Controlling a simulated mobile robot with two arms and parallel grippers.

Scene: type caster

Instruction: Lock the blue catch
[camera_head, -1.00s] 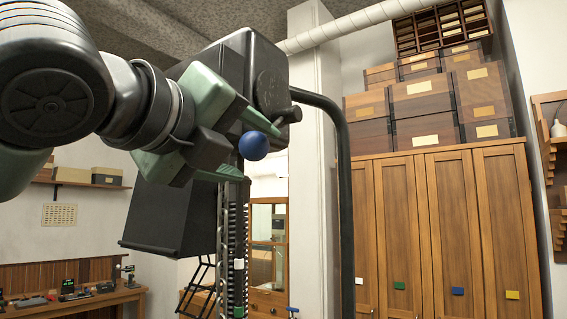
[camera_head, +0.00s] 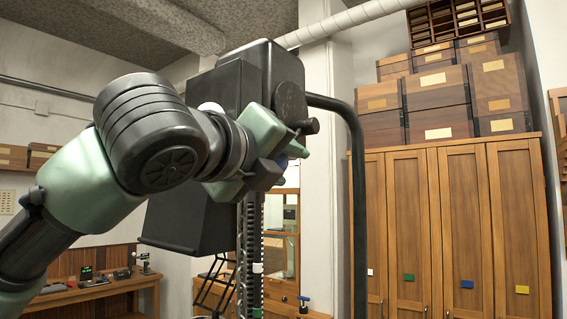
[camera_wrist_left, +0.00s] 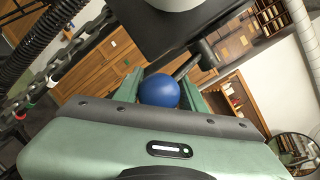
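The blue catch shows as a round blue knob (camera_wrist_left: 159,90) between the two fingers of my left gripper in the left wrist view. In the head view only a small bluish part of the knob (camera_head: 283,160) shows, mostly hidden behind the fingers. My left gripper (camera_head: 277,165) is at the knob, on the side of the dark machine's head (camera_head: 262,85). Its green fingers (camera_wrist_left: 159,84) stand on both sides of the knob, very close to it. Whether they press on it I cannot tell. My right gripper is not in view.
A dark bent pipe (camera_head: 357,180) stands right of the machine, and a black chain column (camera_head: 250,250) hangs below it. Wooden cabinets (camera_head: 455,225) with coloured tags line the right wall. A workbench (camera_head: 100,290) stands at the lower left.

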